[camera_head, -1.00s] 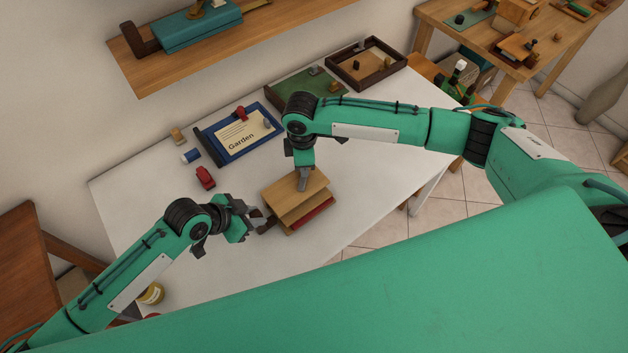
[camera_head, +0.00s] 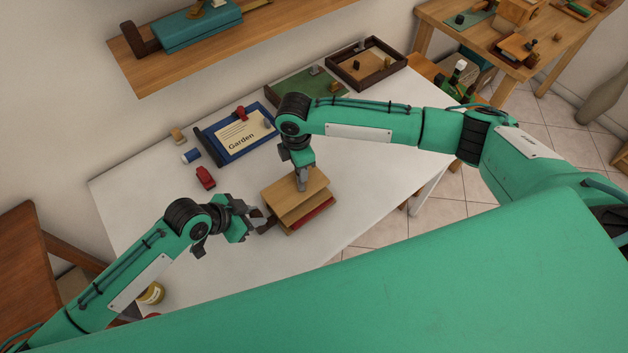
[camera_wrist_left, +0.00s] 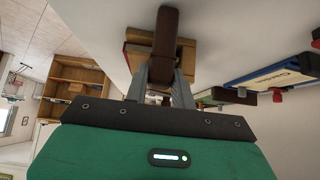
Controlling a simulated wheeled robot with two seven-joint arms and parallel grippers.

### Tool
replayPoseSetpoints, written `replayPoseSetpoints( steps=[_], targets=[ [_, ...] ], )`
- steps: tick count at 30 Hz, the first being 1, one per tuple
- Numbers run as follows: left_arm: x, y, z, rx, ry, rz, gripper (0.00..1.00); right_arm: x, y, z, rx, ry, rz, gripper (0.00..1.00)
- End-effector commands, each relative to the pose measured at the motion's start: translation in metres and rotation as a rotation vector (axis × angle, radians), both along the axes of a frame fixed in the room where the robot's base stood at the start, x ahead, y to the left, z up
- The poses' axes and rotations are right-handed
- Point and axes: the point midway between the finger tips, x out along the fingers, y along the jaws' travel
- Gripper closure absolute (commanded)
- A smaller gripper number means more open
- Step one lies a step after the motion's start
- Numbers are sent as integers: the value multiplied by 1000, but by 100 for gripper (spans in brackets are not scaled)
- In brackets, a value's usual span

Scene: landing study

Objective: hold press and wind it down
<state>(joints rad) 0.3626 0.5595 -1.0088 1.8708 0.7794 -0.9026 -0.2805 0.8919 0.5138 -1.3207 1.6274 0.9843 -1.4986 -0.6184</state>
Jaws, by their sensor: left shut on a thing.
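The press (camera_head: 318,197) stands on the white table, with a light wooden top board, a lower board and something red between or beside them. My left gripper (camera_head: 262,221) is at its left side, shut on a dark brown part of the press. In the left wrist view that dark brown part (camera_wrist_left: 165,40) sits between the fingers, with the wooden boards of the press (camera_wrist_left: 187,57) behind it. My right gripper (camera_head: 302,184) points down onto the top board from above. Its fingertips and whatever lies between them are too small to read.
A blue tray with a "Garden" card (camera_head: 238,134), a red item (camera_head: 205,177) and a small blue-and-white item (camera_head: 191,156) lie behind the press. A green board (camera_head: 300,92) and a brown tray (camera_head: 366,64) are at the back. The table's front right is clear.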

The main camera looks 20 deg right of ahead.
Motion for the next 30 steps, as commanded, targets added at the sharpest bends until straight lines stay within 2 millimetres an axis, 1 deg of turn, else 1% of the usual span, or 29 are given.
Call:
replayPoseSetpoints(
  steps=[1,5,8,15,19,24,30],
  targets=[
    [-5,2,-8,11,14,-1,100,0,0,1,0,-1,0,54],
    [-5,2,-8,12,14,-2,100,1,0,13,0,-2,0,54],
    [-5,2,-8,12,14,-2,100,1,0,32,1,-5,0,54],
    [-5,2,-8,12,14,-2,100,0,1,83,1,-4,2,54],
    [-5,2,-8,12,14,-2,100,0,1,104,1,-3,1,54],
    [-5,2,-8,12,14,-2,100,-1,1,117,0,-2,0,54],
    [-4,2,-8,12,14,-2,100,-1,1,120,0,-1,0,54]
  ],
)
